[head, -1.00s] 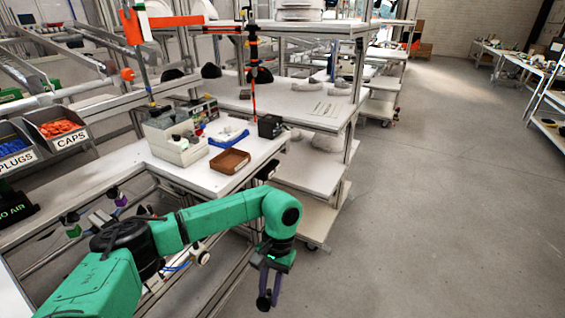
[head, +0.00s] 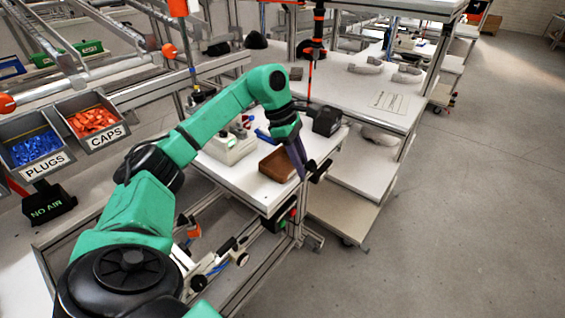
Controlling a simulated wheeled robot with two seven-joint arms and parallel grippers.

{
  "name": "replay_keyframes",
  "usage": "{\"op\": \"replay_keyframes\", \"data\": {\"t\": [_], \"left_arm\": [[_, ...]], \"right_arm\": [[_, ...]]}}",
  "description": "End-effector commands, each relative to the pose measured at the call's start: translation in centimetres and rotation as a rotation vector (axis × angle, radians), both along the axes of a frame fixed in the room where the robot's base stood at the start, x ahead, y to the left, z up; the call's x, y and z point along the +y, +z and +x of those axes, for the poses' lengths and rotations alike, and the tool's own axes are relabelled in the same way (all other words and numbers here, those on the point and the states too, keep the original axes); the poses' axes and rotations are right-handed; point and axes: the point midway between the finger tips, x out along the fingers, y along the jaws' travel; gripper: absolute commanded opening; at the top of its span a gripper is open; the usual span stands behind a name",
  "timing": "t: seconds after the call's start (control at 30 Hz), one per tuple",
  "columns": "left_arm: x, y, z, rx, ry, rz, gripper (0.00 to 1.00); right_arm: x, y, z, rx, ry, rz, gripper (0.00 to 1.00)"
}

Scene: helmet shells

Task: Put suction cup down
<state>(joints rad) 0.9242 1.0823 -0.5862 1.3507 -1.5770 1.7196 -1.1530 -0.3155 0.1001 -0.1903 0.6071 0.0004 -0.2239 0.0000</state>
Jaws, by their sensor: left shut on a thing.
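My left gripper (head: 308,172) is at the end of the green arm that comes in from the lower left. Its dark purple fingers point down and to the right, over the front right part of the white workbench (head: 245,178). It is shut on a small black piece (head: 319,170), which looks like the suction cup. The piece is too small to make out its shape. It shows just beyond the bench's right edge, and I cannot tell its height. My right gripper is not in view.
A black box (head: 327,121) and a pale bin (head: 228,149) stand on the bench. Several tool fittings (head: 225,258) hang on a rail below it. Bins of plugs (head: 38,150) and caps (head: 93,122) are at left. The right floor is clear.

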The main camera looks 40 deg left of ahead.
Motion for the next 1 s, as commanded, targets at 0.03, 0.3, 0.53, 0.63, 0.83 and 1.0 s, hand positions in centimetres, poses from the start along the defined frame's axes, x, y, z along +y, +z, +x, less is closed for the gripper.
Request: {"op": "replay_keyframes", "data": {"t": [0.03, 0.3, 0.53, 0.63, 0.83, 1.0], "left_arm": [[1.3, 2.3, 0.3, -0.006, 0.153, 0.001, 0.00], [7.9, 12.7, 1.0, -0.013, 1.025, -0.005, 0.00], [10.2, 14.0, 0.4, 0.000, 1.313, 0.001, 0.00], [10.2, 10.7, 0.3, 0.005, 1.313, 0.007, 0.00], [10.2, 4.0, 0.3, 0.006, 1.309, 0.007, 0.00], [10.1, -0.2, 0.4, 0.003, 1.308, 0.003, 0.00]], "right_arm": [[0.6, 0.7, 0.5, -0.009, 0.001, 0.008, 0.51], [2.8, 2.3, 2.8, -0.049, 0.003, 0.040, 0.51], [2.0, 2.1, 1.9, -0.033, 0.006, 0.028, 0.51], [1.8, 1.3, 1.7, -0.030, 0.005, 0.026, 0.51], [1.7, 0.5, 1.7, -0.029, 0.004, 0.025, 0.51], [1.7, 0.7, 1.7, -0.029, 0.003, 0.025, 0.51]]}}
